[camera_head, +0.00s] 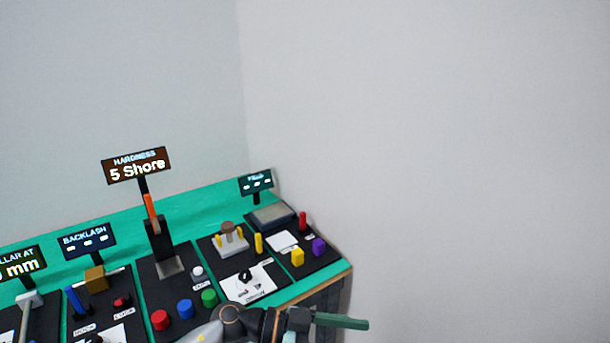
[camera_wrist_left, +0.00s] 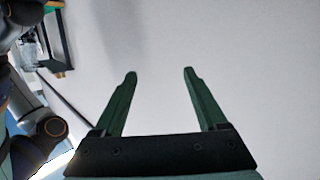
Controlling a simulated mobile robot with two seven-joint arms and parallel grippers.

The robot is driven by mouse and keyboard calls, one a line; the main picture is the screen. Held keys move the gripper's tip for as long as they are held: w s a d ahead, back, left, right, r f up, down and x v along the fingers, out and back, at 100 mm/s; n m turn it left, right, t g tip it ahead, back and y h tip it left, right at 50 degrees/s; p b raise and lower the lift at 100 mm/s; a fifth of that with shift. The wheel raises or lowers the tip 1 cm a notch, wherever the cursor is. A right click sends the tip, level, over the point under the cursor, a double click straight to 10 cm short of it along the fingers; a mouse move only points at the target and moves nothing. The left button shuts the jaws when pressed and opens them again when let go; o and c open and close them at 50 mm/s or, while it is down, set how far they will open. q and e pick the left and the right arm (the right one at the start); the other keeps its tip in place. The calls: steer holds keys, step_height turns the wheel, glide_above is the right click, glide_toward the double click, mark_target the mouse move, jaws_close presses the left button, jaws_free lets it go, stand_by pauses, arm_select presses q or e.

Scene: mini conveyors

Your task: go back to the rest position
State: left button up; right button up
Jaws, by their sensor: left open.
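My left gripper (camera_head: 364,324) shows at the bottom of the head view, off the front right corner of the green table (camera_head: 190,213), with its green fingers pointing right. In the left wrist view my left gripper (camera_wrist_left: 160,74) is open, its two green fingers apart with nothing between them, facing a plain pale surface. My right gripper is in neither view.
The space right of the table is clear to the wall.

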arm_select(q)
steer(key=w+a+f+n+t+y, duration=0.2)
steer(key=a+n+t, duration=0.35)
steer(key=t, duration=0.25)
steer(key=w+a+f+n+t+y, duration=0.1)
steer(key=a+f+n+t+y, duration=0.1)
steer(key=a+n+t, duration=0.35)
steer(key=s+a+f+n+g+y, duration=0.1)
steer(key=s+a+f+y, duration=0.4)
steer(key=f, duration=0.5)
steer(key=s+a+f+n+g+y, duration=0.2)
steer(key=s+a+f+y, duration=0.3)
steer(key=s+a+f, duration=0.4)
steer(key=s+f+n, duration=0.1)
steer(key=s, duration=0.1)
steer(key=shift+s, duration=0.3)
